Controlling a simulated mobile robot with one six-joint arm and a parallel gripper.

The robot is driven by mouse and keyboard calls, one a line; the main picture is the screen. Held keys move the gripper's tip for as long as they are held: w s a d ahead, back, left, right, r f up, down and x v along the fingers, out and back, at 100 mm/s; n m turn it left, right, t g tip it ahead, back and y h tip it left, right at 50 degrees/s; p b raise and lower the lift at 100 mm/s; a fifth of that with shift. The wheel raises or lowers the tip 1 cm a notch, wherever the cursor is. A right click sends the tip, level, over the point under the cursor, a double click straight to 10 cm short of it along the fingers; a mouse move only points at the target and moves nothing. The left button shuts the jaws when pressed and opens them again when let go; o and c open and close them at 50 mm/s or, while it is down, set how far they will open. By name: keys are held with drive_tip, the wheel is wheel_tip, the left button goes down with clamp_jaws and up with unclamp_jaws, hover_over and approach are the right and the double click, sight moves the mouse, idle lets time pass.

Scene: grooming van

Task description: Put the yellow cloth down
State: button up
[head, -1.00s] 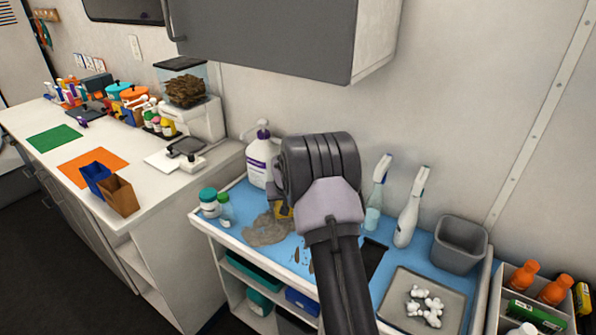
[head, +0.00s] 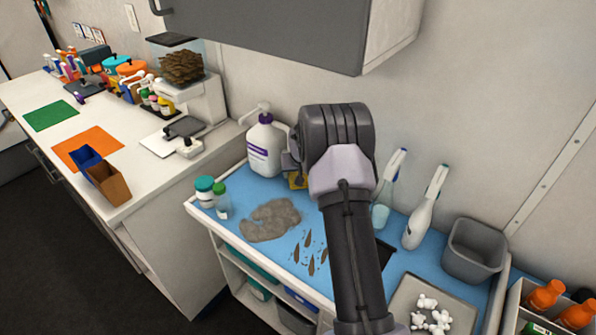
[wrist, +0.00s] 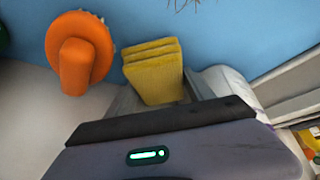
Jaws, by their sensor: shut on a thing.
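The yellow cloth (wrist: 155,75) is a folded, layered pad between the fingers of my gripper (wrist: 160,88) in the wrist view. My gripper is shut on it. In the head view only a small part of the cloth (head: 297,181) shows at the left of my wrist, near the white pump bottle (head: 265,147). My arm hides the rest. The blue top (head: 245,187) of the cart is behind the cloth in both views. I cannot tell whether the cloth touches it.
A grey-brown smear (head: 270,220) and dark bits (head: 309,252) lie on the blue top. Small teal-capped bottles (head: 205,190) stand left, spray bottles (head: 425,210) and a grey bin (head: 474,250) right. An orange round object (wrist: 78,52) is left of the cloth in the wrist view.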

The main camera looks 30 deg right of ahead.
drive_tip(key=shift+d+f, duration=0.1)
drive_tip(key=shift+f, duration=0.2)
drive_tip(key=o, duration=1.3)
drive_tip(key=shift+r, duration=0.1)
